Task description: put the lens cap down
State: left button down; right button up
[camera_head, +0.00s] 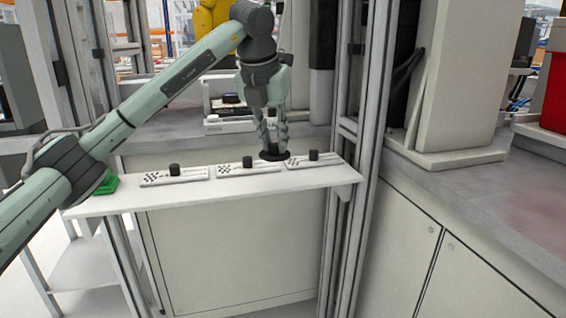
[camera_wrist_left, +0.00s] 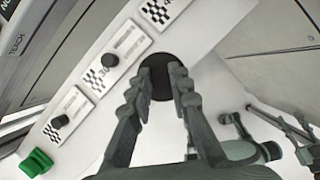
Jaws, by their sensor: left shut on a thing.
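The lens cap, a flat black disc (camera_head: 270,156), is at the back edge of the narrow white shelf, between the middle and right checkered plates in the head view. In the left wrist view the black disc (camera_wrist_left: 160,66) lies between the fingertips. My left gripper (camera_head: 275,142) points down and is shut on it; its two fingers (camera_wrist_left: 160,88) frame the disc in the wrist view. I cannot tell whether the disc touches the shelf. My right gripper is in neither view.
The white shelf (camera_head: 120,203) carries a left plate (camera_head: 150,179), a middle plate (camera_head: 224,172) and a right plate (camera_head: 325,161), each with a black knob. A green block (camera_head: 107,184) sits at its left end. A metal post (camera_head: 345,220) stands at its right end.

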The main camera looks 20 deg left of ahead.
pick_arm(q)
jog(key=w+d+f, duration=0.2)
jog(key=w, duration=0.1)
jog(key=shift+d+f, duration=0.15)
jog(key=shift+f, duration=0.1)
notch_tip(320, 180, down, 4)
jog(key=shift+r, duration=0.15)
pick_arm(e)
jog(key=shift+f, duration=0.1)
pick_arm(q)
jog(key=c, duration=1.4)
grip_release()
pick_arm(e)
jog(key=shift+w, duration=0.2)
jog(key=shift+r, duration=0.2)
